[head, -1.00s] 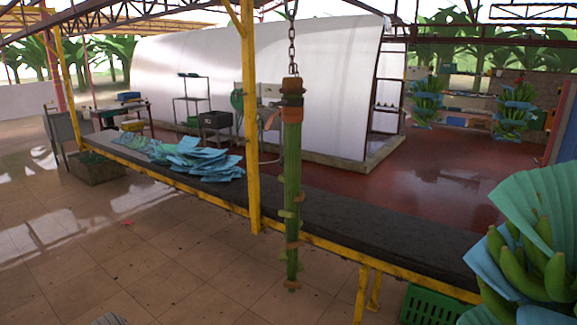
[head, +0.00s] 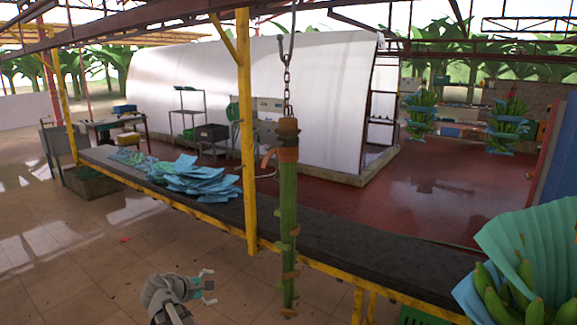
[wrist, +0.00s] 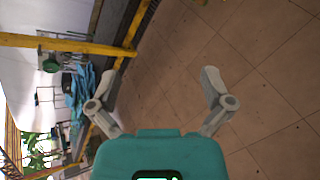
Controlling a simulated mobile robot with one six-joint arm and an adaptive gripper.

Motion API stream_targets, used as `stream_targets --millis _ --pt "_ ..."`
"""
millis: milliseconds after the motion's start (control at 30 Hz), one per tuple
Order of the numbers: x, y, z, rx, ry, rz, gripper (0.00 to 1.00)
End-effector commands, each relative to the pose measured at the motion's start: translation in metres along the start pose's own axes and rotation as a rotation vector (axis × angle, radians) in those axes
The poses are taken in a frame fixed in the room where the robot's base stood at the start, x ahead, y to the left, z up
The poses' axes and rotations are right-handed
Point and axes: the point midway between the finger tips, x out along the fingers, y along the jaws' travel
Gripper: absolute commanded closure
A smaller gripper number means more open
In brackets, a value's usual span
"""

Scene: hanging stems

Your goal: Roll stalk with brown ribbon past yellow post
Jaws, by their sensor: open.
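The green stalk (head: 287,220) hangs upright from a chain in the middle of the head view. A brown ribbon (head: 287,146) is wrapped round its top, with a loose end on the left. The yellow post (head: 249,140) stands close to the left of the stalk. My gripper (head: 209,286) is low in the head view, left of the stalk and apart from it. Its jaws are open and empty. In the wrist view my gripper (wrist: 162,86) shows two spread fingers with only tiled floor between them. I do not make out the stalk in the wrist view.
A dark conveyor table (head: 325,240) with a yellow edge rail runs behind the stalk. Blue sheets (head: 195,178) lie on it at the left. A banana bunch with blue-green padding (head: 530,260) is at the right edge.

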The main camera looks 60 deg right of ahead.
Motion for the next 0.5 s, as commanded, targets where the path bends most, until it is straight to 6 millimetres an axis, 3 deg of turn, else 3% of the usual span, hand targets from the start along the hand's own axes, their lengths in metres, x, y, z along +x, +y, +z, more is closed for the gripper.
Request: stream_targets --millis 33,100,500 --pt "0.005 0.023 0.016 -0.041 -0.046 0.038 0.0" --pt "0.013 0.047 0.035 -0.108 -0.114 0.091 0.0" --pt "0.035 0.175 0.144 -0.547 -0.564 0.294 0.0"
